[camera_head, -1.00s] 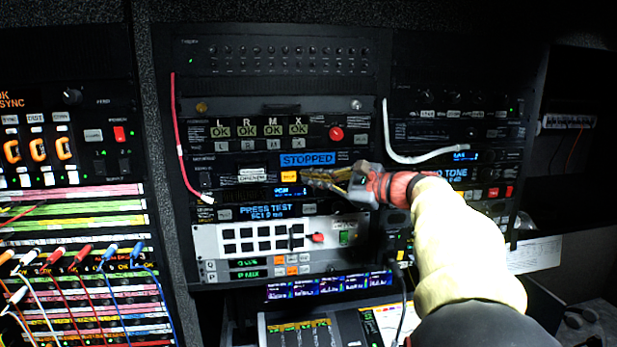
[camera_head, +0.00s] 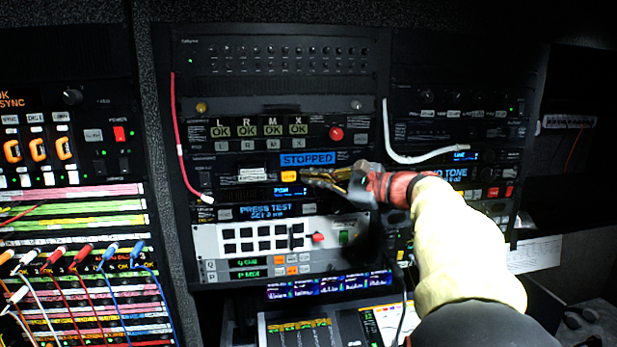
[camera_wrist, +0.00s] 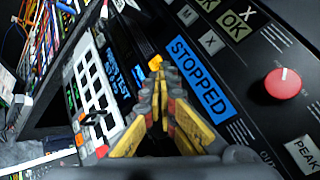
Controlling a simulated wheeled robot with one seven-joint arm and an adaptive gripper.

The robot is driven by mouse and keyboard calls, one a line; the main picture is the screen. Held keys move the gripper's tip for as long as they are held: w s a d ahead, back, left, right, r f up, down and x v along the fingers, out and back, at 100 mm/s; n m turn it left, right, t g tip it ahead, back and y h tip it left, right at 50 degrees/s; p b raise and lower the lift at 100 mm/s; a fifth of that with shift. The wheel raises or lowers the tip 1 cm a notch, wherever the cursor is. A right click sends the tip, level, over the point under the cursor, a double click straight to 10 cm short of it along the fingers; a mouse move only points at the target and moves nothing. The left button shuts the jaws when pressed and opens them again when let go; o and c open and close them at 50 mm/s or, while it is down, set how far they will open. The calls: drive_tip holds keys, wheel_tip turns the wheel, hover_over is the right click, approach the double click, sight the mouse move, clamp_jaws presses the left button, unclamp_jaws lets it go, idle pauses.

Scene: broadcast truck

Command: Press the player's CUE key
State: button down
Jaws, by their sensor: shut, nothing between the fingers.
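The player's panel has a blue display reading STOPPED (camera_head: 307,158), which also shows large in the wrist view (camera_wrist: 198,80). Below and left of it is a lit orange-yellow key (camera_head: 289,176); its lettering is too small to read, and I cannot confirm that it is CUE. In the wrist view this key (camera_wrist: 155,61) shows just past my fingertips. My gripper (camera_head: 306,177) is shut and empty, its tips just right of the lit key in the head view. I cannot tell whether they touch it. The fingers hide the panel to its right.
A red knob (camera_head: 336,133) sits above right of the display. Below is a PRESS TEST display (camera_head: 268,208) and a pale panel of black keys (camera_head: 209,241). A red cable (camera_head: 179,140) hangs at left, a white cable (camera_head: 412,158) at right. Patch cords fill the lower left.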

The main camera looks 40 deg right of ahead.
drive_tip(key=shift+w, duration=0.1)
drive_tip(key=shift+w+d, duration=0.25)
drive_tip(key=shift+w+d, duration=0.15)
drive_tip(key=shift+w, duration=0.15)
idle(0.8)
drive_tip(key=shift+s, duration=0.15)
drive_tip(key=shift+s+a+f+b, duration=0.1)
drive_tip(key=shift+s+a+b, duration=0.1)
drive_tip(key=shift+s+b, duration=0.1)
drive_tip(key=shift+s+a, duration=0.2)
drive_tip(key=shift+s, duration=0.05)
drive_tip(key=s+a, duration=0.1)
drive_tip(key=s+b, duration=0.1)
drive_tip(key=s+a+b, duration=0.1)
drive_tip(key=s, duration=0.1)
drive_tip(key=shift+s+a, duration=0.1)
drive_tip(key=shift+a, duration=0.2)
idle(0.4)
